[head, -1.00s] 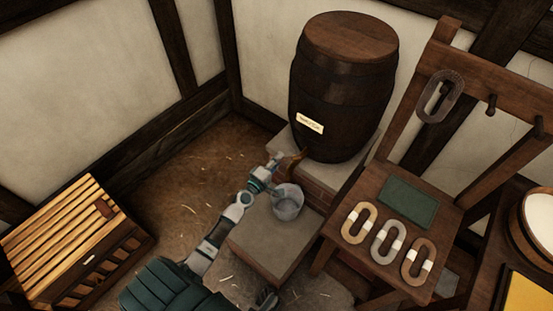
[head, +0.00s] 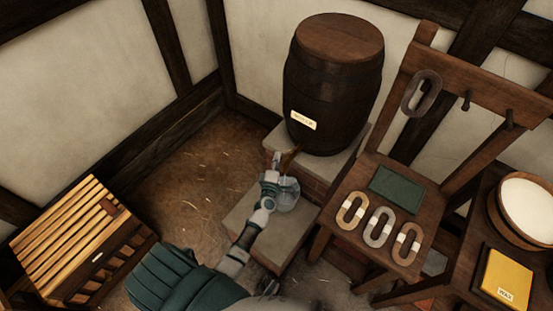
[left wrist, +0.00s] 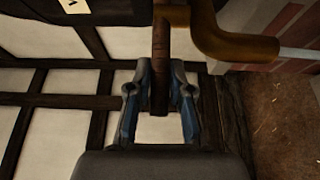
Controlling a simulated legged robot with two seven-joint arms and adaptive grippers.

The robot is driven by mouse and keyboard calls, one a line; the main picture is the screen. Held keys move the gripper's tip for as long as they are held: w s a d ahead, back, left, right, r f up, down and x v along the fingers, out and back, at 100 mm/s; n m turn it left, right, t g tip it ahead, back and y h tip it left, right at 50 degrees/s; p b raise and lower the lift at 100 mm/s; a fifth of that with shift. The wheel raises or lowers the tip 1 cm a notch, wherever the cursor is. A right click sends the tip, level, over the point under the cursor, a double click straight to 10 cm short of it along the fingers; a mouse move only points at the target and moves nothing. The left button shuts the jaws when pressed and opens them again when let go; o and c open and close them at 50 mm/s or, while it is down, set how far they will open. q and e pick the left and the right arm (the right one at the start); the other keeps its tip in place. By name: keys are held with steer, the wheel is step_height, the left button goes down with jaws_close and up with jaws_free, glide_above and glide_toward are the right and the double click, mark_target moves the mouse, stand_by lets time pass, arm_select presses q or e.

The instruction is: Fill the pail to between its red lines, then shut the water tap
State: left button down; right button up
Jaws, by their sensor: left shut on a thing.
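The brass tap (head: 290,157) juts from the foot of the dark barrel (head: 330,95). In the left wrist view the brass tap (left wrist: 232,45) has a dark wooden handle (left wrist: 161,65), and a thin pale stream of water (left wrist: 300,54) leaves its spout. My left gripper (head: 276,160) is shut on that handle; its fingers also show in the left wrist view (left wrist: 160,100). The clear pail (head: 288,196) stands on a stone block below the tap, partly hidden by my left arm. Its red lines and water level cannot be made out. My right gripper is not in view.
A wooden rack chair (head: 400,215) with several rope-like links stands to the right. Beyond it are a white-filled tub (head: 527,208) and a yellow wax block (head: 507,276). A slatted crate (head: 75,235) is at the left. Bare floor (head: 205,165) lies between.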

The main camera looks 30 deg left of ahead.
arm_select(q)
steer(key=c, duration=1.1)
jaws_free()
steer(key=shift+d+f, duration=0.2)
steer(key=shift+f, duration=0.15)
steer(key=shift+o, duration=0.3)
steer(key=shift+r, duration=0.1)
steer(key=shift+s+r, duration=0.1)
steer(key=v, duration=1.1)
steer(key=shift+s, duration=0.4)
steer(key=shift+d, duration=0.1)
